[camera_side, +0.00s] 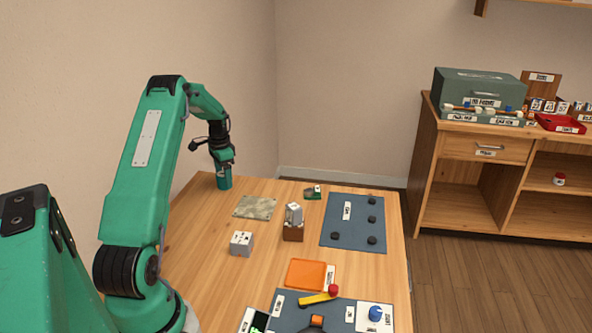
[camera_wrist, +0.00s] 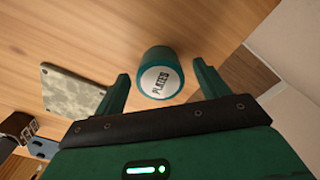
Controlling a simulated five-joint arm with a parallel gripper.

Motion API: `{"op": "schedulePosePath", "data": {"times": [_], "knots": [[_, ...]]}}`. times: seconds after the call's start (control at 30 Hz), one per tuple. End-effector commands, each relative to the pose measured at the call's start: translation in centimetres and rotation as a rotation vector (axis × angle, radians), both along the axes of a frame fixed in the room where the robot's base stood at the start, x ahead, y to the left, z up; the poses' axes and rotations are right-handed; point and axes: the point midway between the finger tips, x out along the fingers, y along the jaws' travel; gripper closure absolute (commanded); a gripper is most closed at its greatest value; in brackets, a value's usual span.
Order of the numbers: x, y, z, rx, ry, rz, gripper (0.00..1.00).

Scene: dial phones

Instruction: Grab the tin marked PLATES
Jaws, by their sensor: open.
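The tin marked PLATES (camera_wrist: 161,83) is a small teal cylinder with a white round label on its top. It stands upright near the far left corner of the table in the side view (camera_side: 224,183). My gripper (camera_side: 223,160) is just above it, pointing down. In the wrist view my gripper (camera_wrist: 161,70) is open, with one finger on each side of the tin and gaps between. The tin appears ahead of the palm, and I cannot tell how far down the fingers reach beside it.
A mottled flat plate (camera_side: 255,207) lies near the tin; it also shows in the wrist view (camera_wrist: 72,92). A white block (camera_side: 241,243), a brown block with a grey top (camera_side: 293,222) and a blue mat (camera_side: 353,223) lie farther right. The table edge is close to the tin.

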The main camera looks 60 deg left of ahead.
Motion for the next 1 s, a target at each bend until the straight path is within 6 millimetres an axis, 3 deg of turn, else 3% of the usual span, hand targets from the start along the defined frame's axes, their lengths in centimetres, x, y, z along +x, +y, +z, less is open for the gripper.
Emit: {"op": "schedulePosePath", "data": {"times": [0.2, 0.7, 0.73, 0.9, 1.0], "knots": [[0.0, 0.0, -1.8, 0.000, 0.000, 0.000, 0.26], [0.0, 0.0, -1.9, 0.001, -0.001, 0.000, 0.26], [0.0, 0.0, -1.9, 0.001, -0.001, 0.000, 0.28], [0.0, 0.0, -1.8, 0.001, -0.001, 0.000, 0.62], [0.0, 0.0, -1.8, 0.001, -0.001, 0.000, 0.77]]}}
